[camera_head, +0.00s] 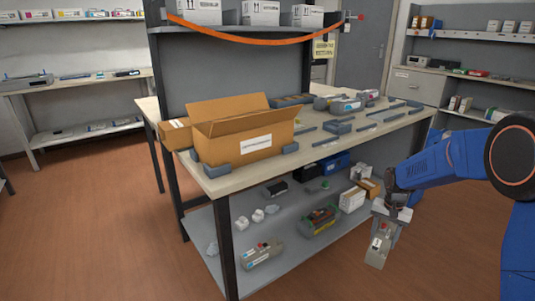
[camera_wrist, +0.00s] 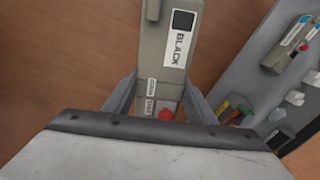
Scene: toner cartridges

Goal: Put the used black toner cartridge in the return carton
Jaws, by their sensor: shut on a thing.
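My gripper (camera_head: 388,224) is shut on a grey toner cartridge (camera_head: 378,247) and holds it hanging down, clear of the bench, in front of its right part. In the wrist view the cartridge (camera_wrist: 178,58) lies between my two fingers (camera_wrist: 160,103). It has a black square, a label reading BLACK, smaller labels and a red knob. The open cardboard carton (camera_head: 235,155) stands on the left part of the bench top, flaps up, with a white label whose print is too small to read. Its inside is hidden by its front wall.
The bench top (camera_head: 345,148) also carries grey blocks, strips and other cartridges to the right of the carton. The lower shelf (camera_head: 285,222) holds cartridges, crumpled white pieces and small boxes. An orange strap (camera_head: 265,41) hangs across the upper shelf. The floor (camera_head: 420,220) around my gripper is open.

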